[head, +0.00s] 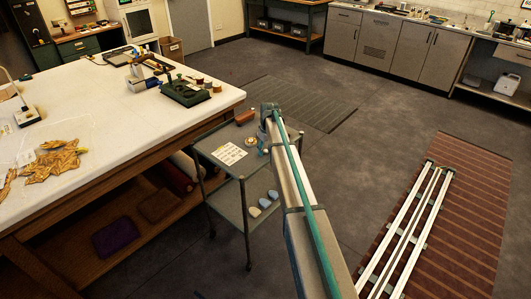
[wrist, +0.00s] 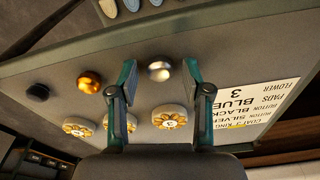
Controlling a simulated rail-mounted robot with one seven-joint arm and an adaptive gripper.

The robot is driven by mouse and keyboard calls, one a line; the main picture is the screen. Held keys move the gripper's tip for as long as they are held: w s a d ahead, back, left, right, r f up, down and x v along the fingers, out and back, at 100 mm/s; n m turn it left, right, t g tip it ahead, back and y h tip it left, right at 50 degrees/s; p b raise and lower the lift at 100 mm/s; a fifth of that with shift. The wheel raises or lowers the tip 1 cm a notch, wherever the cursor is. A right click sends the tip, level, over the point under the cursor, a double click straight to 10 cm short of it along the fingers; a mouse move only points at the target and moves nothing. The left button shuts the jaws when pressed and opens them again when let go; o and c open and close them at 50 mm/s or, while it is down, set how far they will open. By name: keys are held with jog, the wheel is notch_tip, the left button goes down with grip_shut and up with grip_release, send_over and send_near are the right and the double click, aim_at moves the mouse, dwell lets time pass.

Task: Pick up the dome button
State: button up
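In the wrist view, a silver dome button (wrist: 160,69) lies on the grey trolley top (wrist: 215,65). A gold dome button (wrist: 90,81) lies to its left, outside the fingers. My gripper (wrist: 159,73) is open, with one fingertip to each side of the silver dome in the picture and gaps on both sides. I cannot tell how high the fingertips are above the top. In the head view, my arm reaches over the trolley (head: 241,188), and the fingers and dome buttons cannot be made out there.
A dark button (wrist: 37,92) lies farther left. Several round flower pads (wrist: 172,117) sit near the fingers. A printed card (wrist: 262,104) lies at right. Pale oval pieces (head: 265,203) rest on the trolley's lower shelf. A large white-topped table (head: 110,105) stands left of the trolley.

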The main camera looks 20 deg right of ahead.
jog(key=c, duration=0.5)
jog(key=shift+r, duration=0.15)
jog(key=shift+r+b, duration=0.65)
jog(key=shift+b, duration=0.05)
jog(key=s+r+b, duration=0.1)
jog(key=r, duration=0.1)
jog(key=s+r+b, duration=0.1)
jog(key=s+r, duration=0.1)
jog(key=s+r+b, duration=0.1)
jog(key=r, duration=0.1)
jog(key=shift+s+a+r, duration=0.2)
jog(key=shift+s+a, duration=0.15)
jog(key=s+r, duration=0.1)
jog(key=s, duration=0.2)
jog(key=s+a+r+b, duration=0.1)
jog(key=s+r, duration=0.1)
jog(key=s, duration=0.1)
jog(key=s+r+b, duration=0.1)
jog(key=s+r, duration=0.1)
jog(key=s, duration=0.1)
jog(key=shift+a, duration=0.3)
